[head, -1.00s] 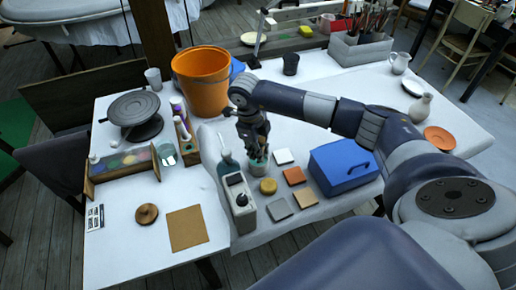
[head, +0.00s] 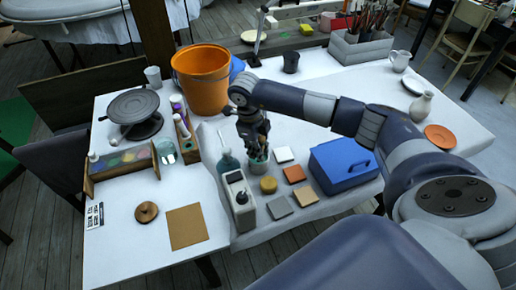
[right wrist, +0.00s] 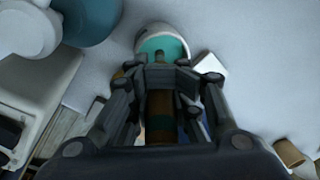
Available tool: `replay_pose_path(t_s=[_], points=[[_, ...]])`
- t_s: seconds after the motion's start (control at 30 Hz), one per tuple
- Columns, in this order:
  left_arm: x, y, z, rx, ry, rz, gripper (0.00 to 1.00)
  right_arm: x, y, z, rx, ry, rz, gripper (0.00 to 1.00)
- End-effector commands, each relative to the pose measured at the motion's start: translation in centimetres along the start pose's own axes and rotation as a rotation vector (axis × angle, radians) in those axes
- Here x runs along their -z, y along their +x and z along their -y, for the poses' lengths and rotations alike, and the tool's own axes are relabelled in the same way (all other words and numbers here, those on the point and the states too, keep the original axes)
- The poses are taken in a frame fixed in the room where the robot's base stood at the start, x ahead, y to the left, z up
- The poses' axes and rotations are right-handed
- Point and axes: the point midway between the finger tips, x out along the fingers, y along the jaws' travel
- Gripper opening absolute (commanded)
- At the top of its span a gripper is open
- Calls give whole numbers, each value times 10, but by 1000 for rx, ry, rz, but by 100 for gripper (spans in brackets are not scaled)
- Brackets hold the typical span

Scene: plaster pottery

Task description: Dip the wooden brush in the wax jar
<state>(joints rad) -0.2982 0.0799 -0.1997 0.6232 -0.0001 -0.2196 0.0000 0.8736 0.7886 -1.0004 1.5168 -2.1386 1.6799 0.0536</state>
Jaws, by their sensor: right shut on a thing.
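My right gripper (head: 256,149) is shut on the wooden brush (right wrist: 160,104), whose brown handle runs between the fingers in the right wrist view. The wax jar (head: 259,166) is a small pale jar with teal content, directly below the gripper. In the right wrist view the jar (right wrist: 181,37) is just beyond the fingertips, and the brush's far end overlaps its teal opening. I cannot tell whether the end touches the wax. In the head view the brush is mostly hidden by the fingers. My left gripper is not in view.
A teal bottle (head: 228,165) and a grey box with a dial (head: 239,198) stand close left of the jar. Several square tiles (head: 294,174) and a yellow round piece (head: 268,184) lie nearby. A blue case (head: 343,168) is to the right; an orange bucket (head: 203,90) stands behind.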

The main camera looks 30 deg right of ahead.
Motion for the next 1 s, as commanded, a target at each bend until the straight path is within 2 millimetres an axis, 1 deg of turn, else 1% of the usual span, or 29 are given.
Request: replay_pose_path(t_s=[0.17,0.73,0.83,1.0], points=[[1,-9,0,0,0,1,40,1,-13,2,1,0,2,2],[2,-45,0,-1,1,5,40,6,-70,8,1,1,2,2],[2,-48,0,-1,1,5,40,7,-76,8,0,0,1,2],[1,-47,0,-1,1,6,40,8,-75,8,0,0,0,2]])
